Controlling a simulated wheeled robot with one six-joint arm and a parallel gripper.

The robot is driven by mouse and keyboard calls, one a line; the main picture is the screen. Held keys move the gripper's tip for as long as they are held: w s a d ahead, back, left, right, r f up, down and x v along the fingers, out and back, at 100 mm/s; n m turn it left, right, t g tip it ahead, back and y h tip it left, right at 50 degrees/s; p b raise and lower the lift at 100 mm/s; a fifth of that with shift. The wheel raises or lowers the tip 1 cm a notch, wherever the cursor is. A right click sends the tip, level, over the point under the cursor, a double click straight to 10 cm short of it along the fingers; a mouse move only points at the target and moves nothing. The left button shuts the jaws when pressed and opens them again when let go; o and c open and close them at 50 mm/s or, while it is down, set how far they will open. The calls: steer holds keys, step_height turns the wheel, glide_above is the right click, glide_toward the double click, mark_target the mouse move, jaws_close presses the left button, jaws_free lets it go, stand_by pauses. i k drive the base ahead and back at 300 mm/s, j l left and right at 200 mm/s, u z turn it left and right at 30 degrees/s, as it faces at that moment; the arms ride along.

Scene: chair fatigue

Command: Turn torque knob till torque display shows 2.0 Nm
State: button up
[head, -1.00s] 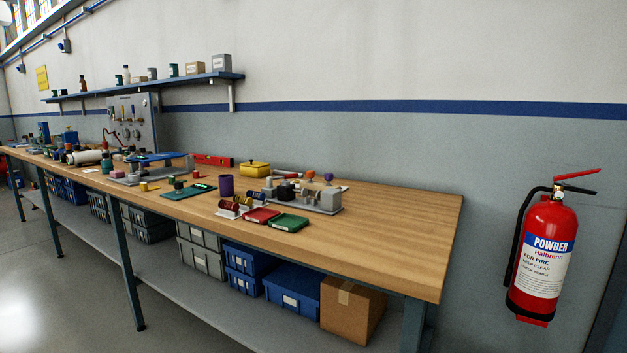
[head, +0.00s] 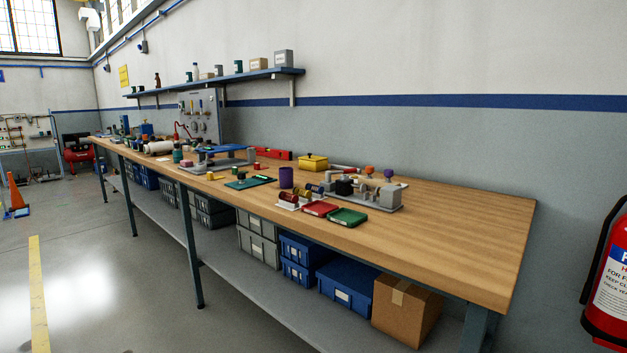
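A long wooden workbench (head: 455,243) runs from the right foreground to the far left along the wall. A grey device on a flat base plate (head: 380,207) stands on its near part, with an orange knob-like top (head: 369,170) and a purple one (head: 388,173). I cannot tell from here whether either is the torque knob. No torque display can be read. A blue-topped fixture on a grey base (head: 218,155) stands farther along the bench. My gripper is not in view.
Red (head: 320,209) and green (head: 347,217) trays lie near the bench's front edge. Bins and a cardboard box (head: 405,310) fill the lower shelf. A fire extinguisher (head: 606,285) hangs at the right. The floor (head: 110,290) at the left is clear up to an orange cone (head: 16,192).

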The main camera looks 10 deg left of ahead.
mark_target(241, 175)
steer(key=i+j+u, duration=0.15)
steer(key=i+j, duration=0.2)
steer(key=i, duration=0.35)
steer(key=i+j+u, duration=0.1)
steer(key=i+j, duration=0.15)
steer(key=i, duration=0.4)
steer(key=i+j+u, duration=0.15)
steer(key=i, duration=0.6)
steer(key=i+j+u, duration=0.1)
steer(key=i, duration=0.6)
steer(key=j, duration=0.1)
